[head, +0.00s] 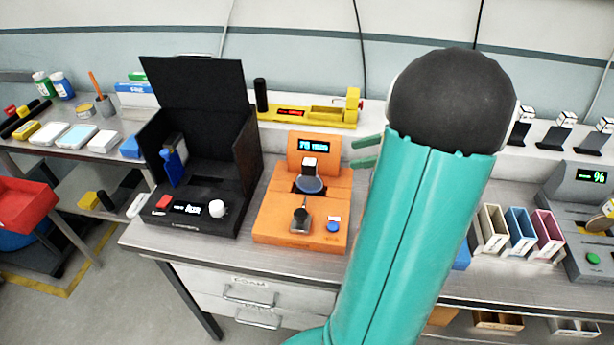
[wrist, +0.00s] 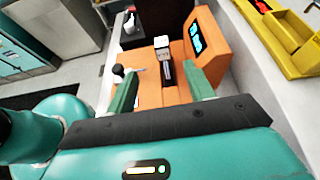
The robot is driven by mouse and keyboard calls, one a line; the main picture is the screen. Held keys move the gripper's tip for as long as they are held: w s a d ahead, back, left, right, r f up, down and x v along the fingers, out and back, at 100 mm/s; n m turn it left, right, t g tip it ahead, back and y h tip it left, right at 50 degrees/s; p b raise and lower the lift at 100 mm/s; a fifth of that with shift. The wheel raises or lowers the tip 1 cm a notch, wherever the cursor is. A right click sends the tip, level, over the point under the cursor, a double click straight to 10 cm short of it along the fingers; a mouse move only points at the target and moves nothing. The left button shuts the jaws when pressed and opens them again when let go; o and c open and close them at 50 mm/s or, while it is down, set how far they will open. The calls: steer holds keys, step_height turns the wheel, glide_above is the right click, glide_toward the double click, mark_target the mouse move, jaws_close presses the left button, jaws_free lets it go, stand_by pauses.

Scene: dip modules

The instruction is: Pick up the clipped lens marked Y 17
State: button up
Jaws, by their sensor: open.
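A clipped lens (head: 309,183) stands in the orange device (head: 265,205), with a white block on top of its dark clip; its round glass looks bluish. In the wrist view the white-topped clip (wrist: 163,47) shows beyond and between my fingers, with the orange device around it. No Y 17 mark is legible on it. Other white-topped clips (head: 522,113) stand at the right, their marks too small to read. My gripper (head: 353,154) is open and empty, to the right of and somewhat above the orange device's clip; it also shows in the wrist view (wrist: 164,82).
A black open-lidded box (head: 205,150) stands left of the orange device. A yellow bench instrument (head: 325,112) lies behind. Right of my arm are coloured bins (head: 520,235) and a grey device (head: 585,185) with a tan disc. Bare bench shows at the front edge.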

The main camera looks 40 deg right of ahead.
mark_target(315, 162)
steer(key=x, duration=1.3)
steer(key=shift+w+f, duration=0.1)
steer(key=shift+w, duration=0.2)
jaws_close()
